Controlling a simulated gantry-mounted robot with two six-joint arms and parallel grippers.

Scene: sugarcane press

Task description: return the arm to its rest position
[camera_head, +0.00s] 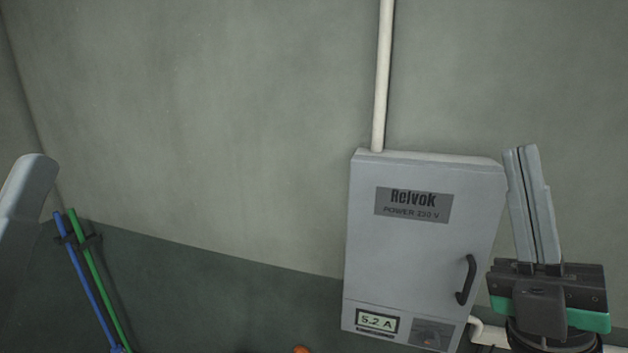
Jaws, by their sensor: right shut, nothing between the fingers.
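My right gripper (521,150) points upward at the right side of the head view. Its two long grey fingers are together with nothing between them. It is in front of the wall, just right of the grey power box, and its fingers overlap the box's right edge in the picture. I cannot tell the gap in depth. The black and green gripper body shows at the bottom right. My left gripper does not show.
The grey "Relvok" power box (420,245) has a black handle (466,280) and a display (377,321) reading 5.2 A. A white pipe (383,75) rises above it. Blue (82,275) and green (98,280) lines run at lower left. The wall between is bare.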

